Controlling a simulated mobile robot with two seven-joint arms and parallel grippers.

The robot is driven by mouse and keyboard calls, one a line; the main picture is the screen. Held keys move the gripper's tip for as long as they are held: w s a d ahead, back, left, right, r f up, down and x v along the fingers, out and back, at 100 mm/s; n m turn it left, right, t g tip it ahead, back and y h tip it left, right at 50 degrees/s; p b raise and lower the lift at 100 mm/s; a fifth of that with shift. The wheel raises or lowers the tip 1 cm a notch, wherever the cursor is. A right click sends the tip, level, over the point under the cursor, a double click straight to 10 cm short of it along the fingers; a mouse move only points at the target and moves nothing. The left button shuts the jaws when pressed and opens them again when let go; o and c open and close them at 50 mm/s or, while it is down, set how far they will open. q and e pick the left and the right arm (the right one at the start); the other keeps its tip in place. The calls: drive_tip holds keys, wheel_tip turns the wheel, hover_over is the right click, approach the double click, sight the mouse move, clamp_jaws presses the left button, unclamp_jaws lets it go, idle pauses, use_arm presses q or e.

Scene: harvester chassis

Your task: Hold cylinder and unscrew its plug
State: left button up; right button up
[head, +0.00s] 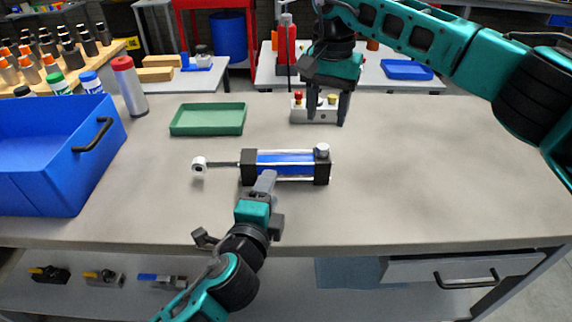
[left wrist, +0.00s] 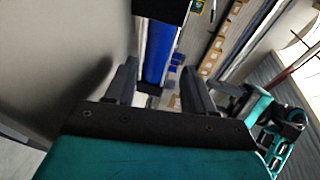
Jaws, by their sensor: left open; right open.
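The cylinder (head: 285,158) lies on the grey workbench, with a blue body, black end blocks and a rod with a white eye end pointing left. A silver plug (head: 322,150) stands on top of its right end block. My left gripper (head: 265,180) is at the cylinder's near side, by the left part of the body. In the left wrist view the blue body (left wrist: 158,55) shows between and beyond the open fingers (left wrist: 157,88); I cannot tell if they touch it. My right gripper (head: 325,105) is open and points down, behind the cylinder, in front of or over a small control box.
The small control box (head: 302,113) has a red button. A green tray (head: 208,119) lies behind the cylinder. A blue crate (head: 45,160) stands at left, beside a red-capped bottle (head: 130,88). The bench's right side (head: 430,160) is clear.

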sight(278, 170)
use_arm(q)
drive_tip(key=x, duration=0.8)
drive_tip(key=shift+w+d, duration=0.1)
drive_tip(key=shift+w, duration=0.3)
clamp_jaws()
